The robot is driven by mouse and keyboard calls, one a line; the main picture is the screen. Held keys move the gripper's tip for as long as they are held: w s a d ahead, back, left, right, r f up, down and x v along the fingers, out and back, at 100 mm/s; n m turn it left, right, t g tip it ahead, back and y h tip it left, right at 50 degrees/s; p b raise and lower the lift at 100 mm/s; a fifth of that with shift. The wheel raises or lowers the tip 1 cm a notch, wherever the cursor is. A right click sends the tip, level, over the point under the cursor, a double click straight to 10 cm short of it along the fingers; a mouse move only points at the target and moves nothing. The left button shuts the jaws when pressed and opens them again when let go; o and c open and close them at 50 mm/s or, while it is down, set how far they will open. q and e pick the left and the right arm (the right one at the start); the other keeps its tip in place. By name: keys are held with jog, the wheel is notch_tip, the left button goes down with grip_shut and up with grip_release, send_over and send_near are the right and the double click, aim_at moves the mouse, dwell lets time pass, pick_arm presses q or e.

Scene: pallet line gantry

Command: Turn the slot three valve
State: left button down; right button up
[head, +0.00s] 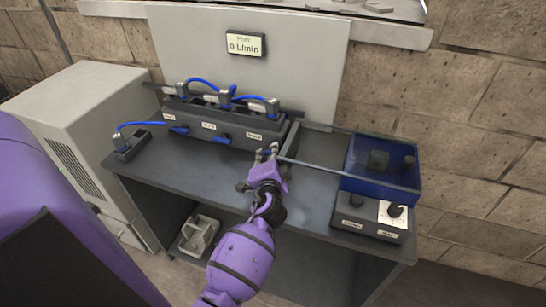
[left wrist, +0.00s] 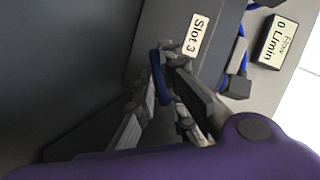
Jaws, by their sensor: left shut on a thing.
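The dark valve block (head: 215,119) stands at the back of the bench, with several labelled positions in a row. The Slot 3 label (left wrist: 195,35) reads clearly in the left wrist view; in the head view it is the rightmost label (head: 254,136). My left gripper (head: 266,153) is at the block's right front, just below that label. It is shut on the blue slot three valve handle (left wrist: 158,78), which shows between its fingers in the left wrist view. In the head view the gripper hides this handle. The other two blue handles (head: 180,129) (head: 222,139) stick out to the left.
The flow display (head: 246,45) on the back panel reads 0 L/min. Blue hoses and connectors sit on top of the block. A rail (head: 345,167) crosses to a blue transparent box (head: 380,165) above a knob box (head: 370,222) at right. A grey cabinet stands at left.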

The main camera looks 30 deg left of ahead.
pick_arm(q)
jog(key=m+y+b, duration=0.1)
jog(key=m+b, duration=0.1)
jog(key=m+t+b, duration=0.1)
jog(key=m+b, duration=0.1)
jog(key=shift+f+y, duration=0.35)
jog(key=shift+y, duration=0.05)
jog(key=shift+r+m+b, duration=0.1)
jog(key=shift+m+b, duration=0.2)
jog(key=shift+b, duration=0.2)
pick_arm(e)
notch_tip(320, 180, down, 6)
jog(key=s, duration=0.2)
jog(key=shift+s+g, duration=0.15)
jog(key=shift+g, duration=0.25)
pick_arm(q)
jog(key=shift+r+m, duration=0.15)
jog(key=shift+m, duration=0.15)
pick_arm(e)
jog(key=shift+f, duration=0.25)
pick_arm(q)
jog(key=c, duration=1.8)
grip_release()
pick_arm(e)
jog(key=shift+d, duration=0.1)
pick_arm(q)
jog(key=shift+s+d, duration=0.35)
jog(key=shift+s, duration=0.1)
jog(key=v, duration=1.1)
jog(key=shift+f, duration=0.25)
